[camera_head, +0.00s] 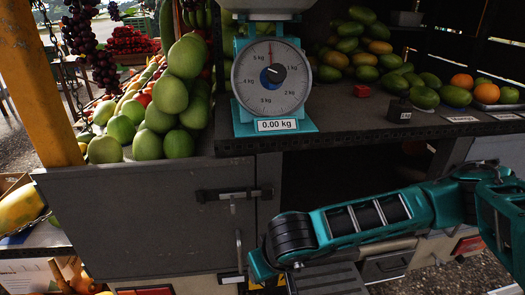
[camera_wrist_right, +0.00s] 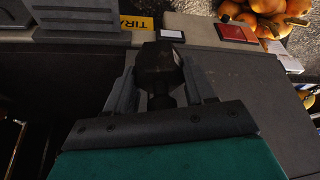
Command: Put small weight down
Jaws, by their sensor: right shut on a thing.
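The small weight (camera_wrist_right: 156,58) is a dark block with a narrower neck, in the right wrist view. My right gripper (camera_wrist_right: 158,80) is shut on it, with a grey finger on each side. In the head view my teal right arm crosses the lower right, but its gripper does not show and neither does the held weight. A teal scale (camera_head: 276,80) stands on the dark counter (camera_head: 350,132) and its display reads 0.00 kg. My left gripper is not in view.
A dark labelled block (camera_head: 398,111) and a small red object (camera_head: 361,91) sit on the counter right of the scale. Green fruit (camera_head: 170,95) is piled on the left. Bare counter shows between the scale and the dark block. A cabinet front (camera_head: 140,220) drops below.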

